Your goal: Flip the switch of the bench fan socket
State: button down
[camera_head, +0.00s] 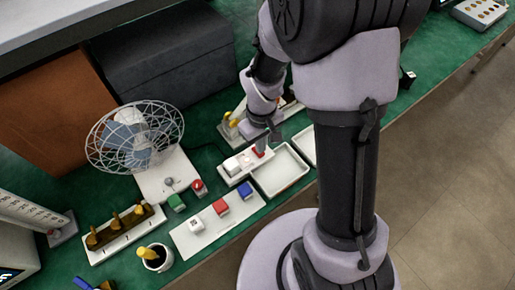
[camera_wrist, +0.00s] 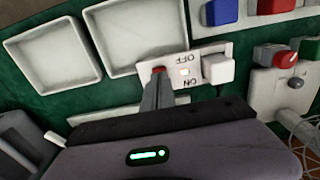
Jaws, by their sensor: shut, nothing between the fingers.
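The white bench fan socket (camera_head: 245,162) lies on the green bench. In the wrist view the socket (camera_wrist: 222,50) carries inverted OFF and ON labels, a small pale window between them and a white plug (camera_wrist: 206,69). A red switch (camera_wrist: 159,69) is at its left end and shows in the head view too (camera_head: 258,151). My gripper (camera_wrist: 157,82) is shut and empty, its tips right at the red switch and partly hiding it. I cannot tell if they touch it or which way it is tipped. The caged fan (camera_head: 140,140) stands left of the socket.
White trays (camera_head: 280,170) lie beside the socket. A white strip with coloured blocks (camera_head: 218,222), a red knob (camera_head: 198,187), a brown-slotted rack (camera_head: 124,232) and a cup (camera_head: 155,258) are nearby. A dark grey box (camera_head: 165,60) stands behind.

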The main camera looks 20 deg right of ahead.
jog(key=shift+f+b, duration=0.8)
jog(key=shift+f, duration=0.15)
dwell(0.7)
jog(key=shift+r, duration=0.1)
notch_tip(320, 180, up, 7)
jog(key=p, duration=0.6)
jog(key=s+a+r+m+t, duration=0.1)
jog(key=s+r+m+t, duration=0.1)
jog(key=s+r, duration=0.2)
jog(key=s+a+r+m+t+y, duration=0.1)
jog(key=s+r+m+t, duration=0.1)
jog(key=r, duration=0.9)
jog(key=s+a+r+m+t+y, duration=0.1)
jog(key=s+a+r+m, duration=0.1)
jog(key=s+r+m, duration=0.2)
notch_tip(320, 180, up, 3)
jog(key=s+b, duration=0.1)
jog(key=s, duration=0.2)
jog(key=shift+r+t, duration=0.15)
jog(key=shift+t, duration=0.25)
